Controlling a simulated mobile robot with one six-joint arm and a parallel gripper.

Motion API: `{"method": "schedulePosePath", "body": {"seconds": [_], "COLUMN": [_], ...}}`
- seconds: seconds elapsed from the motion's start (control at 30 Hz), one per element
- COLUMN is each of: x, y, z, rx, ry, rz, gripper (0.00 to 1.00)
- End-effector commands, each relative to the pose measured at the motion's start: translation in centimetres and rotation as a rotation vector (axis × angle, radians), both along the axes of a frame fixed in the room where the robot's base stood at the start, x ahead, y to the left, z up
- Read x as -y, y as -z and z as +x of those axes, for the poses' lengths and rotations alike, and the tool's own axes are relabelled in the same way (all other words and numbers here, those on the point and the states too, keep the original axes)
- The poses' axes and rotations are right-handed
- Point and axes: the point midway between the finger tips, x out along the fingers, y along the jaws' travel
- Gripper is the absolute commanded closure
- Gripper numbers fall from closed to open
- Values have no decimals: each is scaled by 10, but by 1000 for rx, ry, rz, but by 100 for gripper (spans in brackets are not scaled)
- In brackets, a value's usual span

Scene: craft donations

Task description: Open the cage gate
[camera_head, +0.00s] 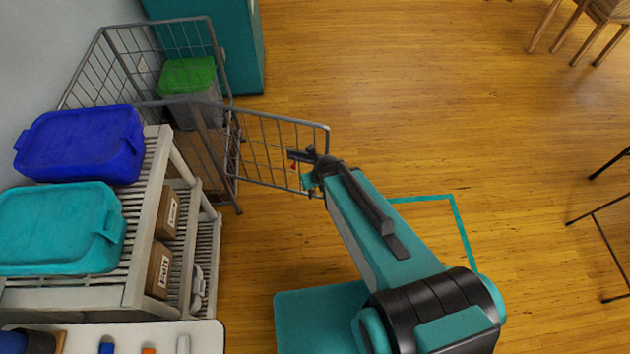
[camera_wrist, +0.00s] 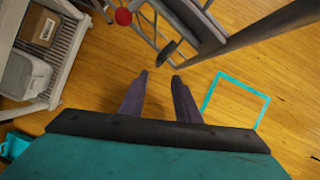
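The cage (camera_head: 122,62) is a grey wire frame at the upper left of the head view. Its gate (camera_head: 275,118) is a barred grey panel that sticks out to the right from the cage's near right corner, over open floor. My gripper (camera_head: 300,157) is at the gate's free right end, in front of its bars. In the wrist view my gripper (camera_wrist: 160,76) has its two dark fingers apart with nothing between them. Grey bars and a red knob (camera_wrist: 123,16) lie beyond the fingertips. Whether my gripper touches the gate is unclear.
A grey bin with a green lid (camera_head: 188,76) stands in the cage. A white slatted shelf (camera_head: 150,215) with blue and teal tubs and boxes is at left. A teal cabinet (camera_head: 243,45) is behind.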

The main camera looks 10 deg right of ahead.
Motion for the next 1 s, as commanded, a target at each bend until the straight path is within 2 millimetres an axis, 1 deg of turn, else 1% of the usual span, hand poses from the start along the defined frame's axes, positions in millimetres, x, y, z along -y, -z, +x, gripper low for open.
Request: {"method": "schedulePosePath", "body": {"seconds": [0.03,0.17,0.77,0.87,1.0], "x": [0,0,0,4,13], "y": [-3,-4,-4,1,21], "z": [-1,-1,-1,-2,-13], "rx": [0,1,0,-2,-25], "ry": [0,0,0,5,22], "rz": [0,0,0,0,-3], "gripper": [70,70,70,70,70]}}
